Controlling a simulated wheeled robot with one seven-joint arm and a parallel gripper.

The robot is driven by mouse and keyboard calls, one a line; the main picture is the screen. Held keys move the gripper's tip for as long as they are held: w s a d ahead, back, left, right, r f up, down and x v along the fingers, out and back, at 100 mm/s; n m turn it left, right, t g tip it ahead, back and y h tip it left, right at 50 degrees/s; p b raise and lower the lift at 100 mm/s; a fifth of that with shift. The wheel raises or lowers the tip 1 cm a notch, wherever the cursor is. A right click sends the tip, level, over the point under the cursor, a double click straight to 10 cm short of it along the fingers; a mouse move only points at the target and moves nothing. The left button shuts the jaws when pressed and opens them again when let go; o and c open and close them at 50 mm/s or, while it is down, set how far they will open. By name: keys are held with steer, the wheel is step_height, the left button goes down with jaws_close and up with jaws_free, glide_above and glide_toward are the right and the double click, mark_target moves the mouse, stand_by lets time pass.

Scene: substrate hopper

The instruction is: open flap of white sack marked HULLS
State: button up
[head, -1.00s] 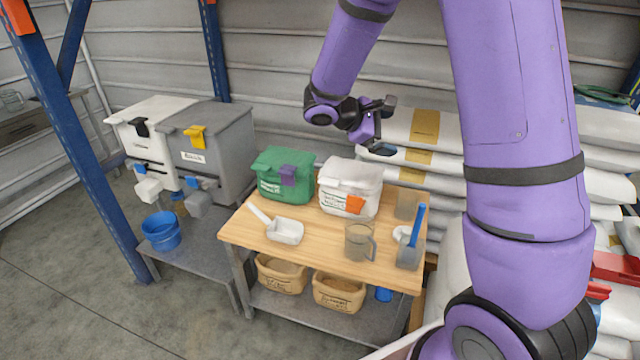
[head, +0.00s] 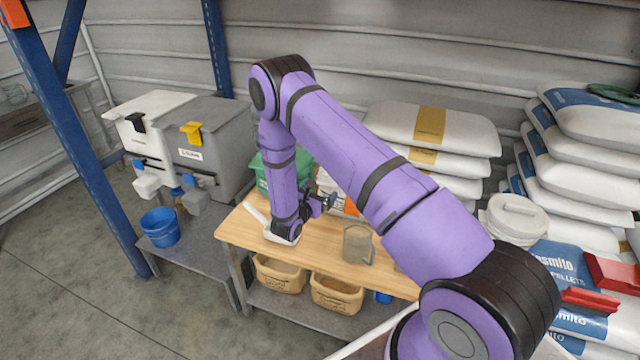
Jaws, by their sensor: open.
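The white sack (head: 325,181) stands on the wooden table behind my arm. Only a strip of its left side and a bit of its orange flap (head: 350,207) show; its lettering is hidden. My gripper (head: 328,200) is low over the table, just in front of the sack's left side, pointing right toward the orange flap. It is open and looks empty. I cannot tell whether it touches the sack.
The green sack (head: 262,177) is partly hidden behind my forearm. A white scoop (head: 280,236) lies at the table's left, and a clear jug (head: 357,244) stands in front of the white sack. The wooden tabletop (head: 320,250) is bare between them. Stacked bags (head: 465,135) stand behind.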

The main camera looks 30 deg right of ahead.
mark_target(326, 185)
step_height(326, 185, down, 4)
steer(key=w+a+n+t+y, duration=0.1)
steer(key=n+t, duration=0.1)
steer(key=x, duration=1)
steer(key=shift+d+f, duration=0.15)
steer(key=shift+f, duration=0.05)
